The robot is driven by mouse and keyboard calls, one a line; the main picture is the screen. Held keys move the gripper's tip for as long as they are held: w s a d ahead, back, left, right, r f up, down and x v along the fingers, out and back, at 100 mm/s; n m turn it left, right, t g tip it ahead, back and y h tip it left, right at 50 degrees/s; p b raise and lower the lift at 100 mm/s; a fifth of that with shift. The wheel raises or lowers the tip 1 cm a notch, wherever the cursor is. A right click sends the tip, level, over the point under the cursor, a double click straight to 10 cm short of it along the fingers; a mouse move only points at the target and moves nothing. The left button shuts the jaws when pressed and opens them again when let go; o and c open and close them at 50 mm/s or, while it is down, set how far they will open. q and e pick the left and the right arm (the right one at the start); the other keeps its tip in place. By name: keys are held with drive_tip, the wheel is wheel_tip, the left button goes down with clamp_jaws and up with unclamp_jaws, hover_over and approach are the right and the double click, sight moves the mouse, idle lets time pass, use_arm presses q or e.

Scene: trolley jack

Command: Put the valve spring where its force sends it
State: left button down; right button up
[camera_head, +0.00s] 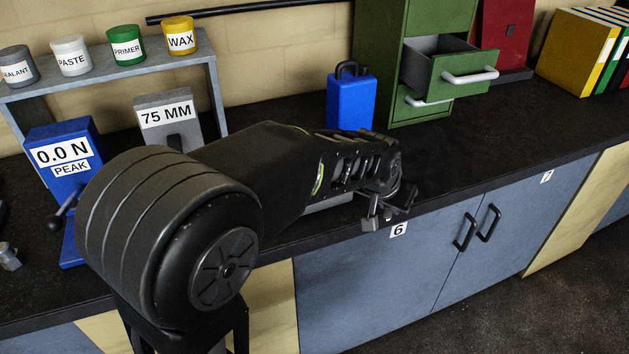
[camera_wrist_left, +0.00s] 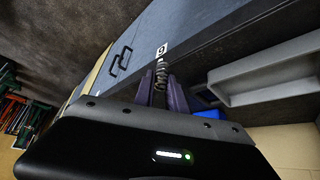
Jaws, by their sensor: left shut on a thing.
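My left gripper (camera_head: 386,212) reaches over the front edge of the bench above the label 6. In the left wrist view its fingers (camera_wrist_left: 162,88) are shut on a dark coiled valve spring (camera_wrist_left: 161,70), which sticks out past the fingertips. In the head view the spring is too small to make out. A blue tester (camera_head: 62,150) reading "0.0 N PEAK" stands at the left, partly hidden by my arm. A grey block marked "75 MM" (camera_head: 168,112) stands right of it. My right gripper is not in view.
A green drawer cabinet (camera_head: 419,105) has its upper drawer (camera_head: 455,84) pulled open. A blue canister (camera_head: 350,101) stands left of it. A grey tray (camera_wrist_left: 265,72) shows in the left wrist view. A shelf (camera_head: 120,75) holds several labelled pots. The bench right of my gripper is clear.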

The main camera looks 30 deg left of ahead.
use_arm(q)
drive_tip(key=shift+r, duration=0.1)
use_arm(e)
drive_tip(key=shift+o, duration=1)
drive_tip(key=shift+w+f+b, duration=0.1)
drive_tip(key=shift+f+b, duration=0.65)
drive_tip(key=shift+b, duration=0.05)
use_arm(q)
drive_tip(key=a+r+n+y, duration=0.2)
drive_tip(key=a+r+n, duration=0.1)
drive_tip(key=a+r, duration=0.6)
drive_tip(key=a+f+n+y+b, duration=0.1)
drive_tip(key=a+f+n+b, duration=0.1)
drive_tip(key=a, duration=0.6)
drive_tip(key=a+f+n+g+y+b, duration=0.1)
drive_tip(key=a+f+n, duration=0.1)
drive_tip(key=a, duration=0.5)
drive_tip(key=shift+a+f+n+g+b, duration=0.3)
drive_tip(key=shift+a+f+n+b, duration=0.1)
drive_tip(key=shift+n, duration=0.2)
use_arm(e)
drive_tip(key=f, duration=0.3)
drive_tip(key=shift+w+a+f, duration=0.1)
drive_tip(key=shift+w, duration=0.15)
use_arm(q)
drive_tip(key=shift+f+p, duration=0.35)
drive_tip(key=shift+f, duration=2.8)
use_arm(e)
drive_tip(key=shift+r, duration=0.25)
